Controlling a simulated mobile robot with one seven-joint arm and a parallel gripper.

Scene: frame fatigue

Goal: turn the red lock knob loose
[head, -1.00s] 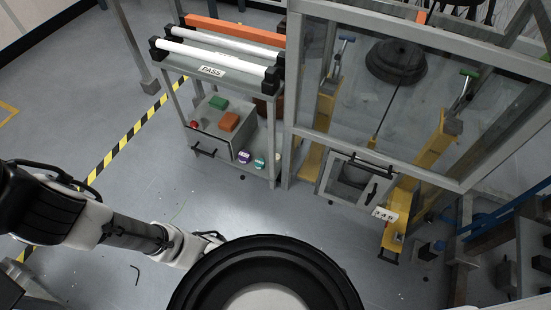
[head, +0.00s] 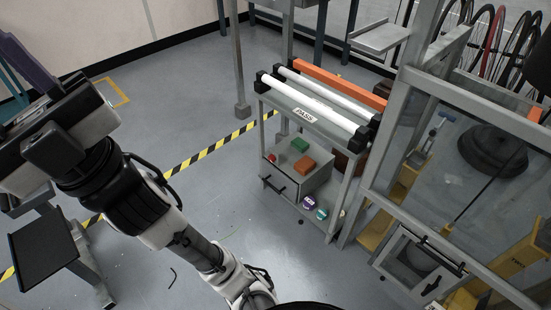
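A small red round piece (head: 271,157), which looks like the red lock knob, shows at the left edge of the grey box (head: 313,183) on the lower level of the roller stand. It is too small to tell how it is turned. My gripper (head: 50,140) is at the far left, well away from the knob with open floor between them. Its fingertips are not clear, and nothing can be made out for certain between them.
A green block (head: 299,145) and an orange block (head: 305,165) lie on the box, with a black handle (head: 273,186) at its front. White rollers (head: 325,100) run above. A black-topped stand (head: 45,262) is at lower left.

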